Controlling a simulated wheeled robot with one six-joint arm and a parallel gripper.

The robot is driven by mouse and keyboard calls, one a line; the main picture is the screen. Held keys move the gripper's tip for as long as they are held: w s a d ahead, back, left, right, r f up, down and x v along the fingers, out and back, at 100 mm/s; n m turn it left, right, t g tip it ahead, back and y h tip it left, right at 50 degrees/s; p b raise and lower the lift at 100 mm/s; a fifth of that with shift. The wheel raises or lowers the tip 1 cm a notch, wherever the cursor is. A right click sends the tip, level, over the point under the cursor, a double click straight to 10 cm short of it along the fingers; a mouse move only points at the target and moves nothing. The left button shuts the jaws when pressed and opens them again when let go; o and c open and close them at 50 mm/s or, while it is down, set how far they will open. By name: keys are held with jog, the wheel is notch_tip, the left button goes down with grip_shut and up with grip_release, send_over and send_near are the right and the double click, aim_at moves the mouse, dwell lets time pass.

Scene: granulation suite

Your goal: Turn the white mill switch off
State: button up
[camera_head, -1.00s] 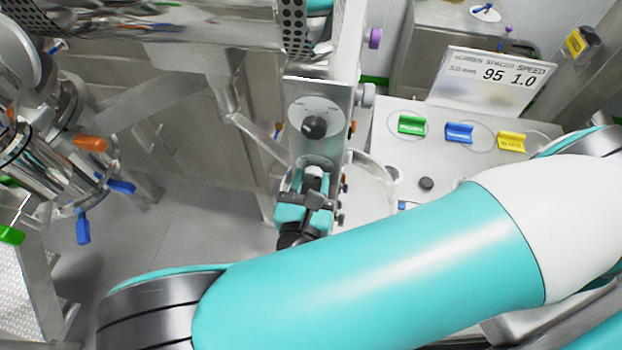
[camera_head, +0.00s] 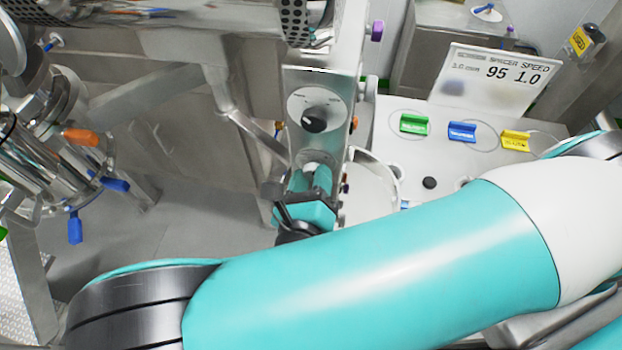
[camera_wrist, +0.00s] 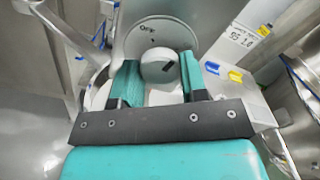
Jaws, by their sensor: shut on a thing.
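The white mill switch (camera_wrist: 158,66) is a round knob on a grey dial plate (camera_wrist: 170,35) in the wrist view. My gripper (camera_wrist: 160,72) is shut on the switch, one teal finger on each side. In the head view, my gripper (camera_head: 312,177) is at the lower part of the steel column, and only a little of the switch (camera_head: 313,167) shows between the fingers.
A black knob (camera_head: 314,119) on a round dial sits just above on the same column. To the right, green (camera_head: 414,124), blue (camera_head: 462,131) and yellow (camera_head: 515,140) blocks stand on a light panel below a sign (camera_head: 497,79). Pipework with coloured handles is at left.

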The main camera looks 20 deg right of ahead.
jog(key=n, duration=0.5)
jog(key=shift+n, duration=0.3)
jog(key=n, duration=0.5)
jog(key=shift+n, duration=0.3)
jog(key=o, duration=0.9)
jog(key=shift+o, duration=0.2)
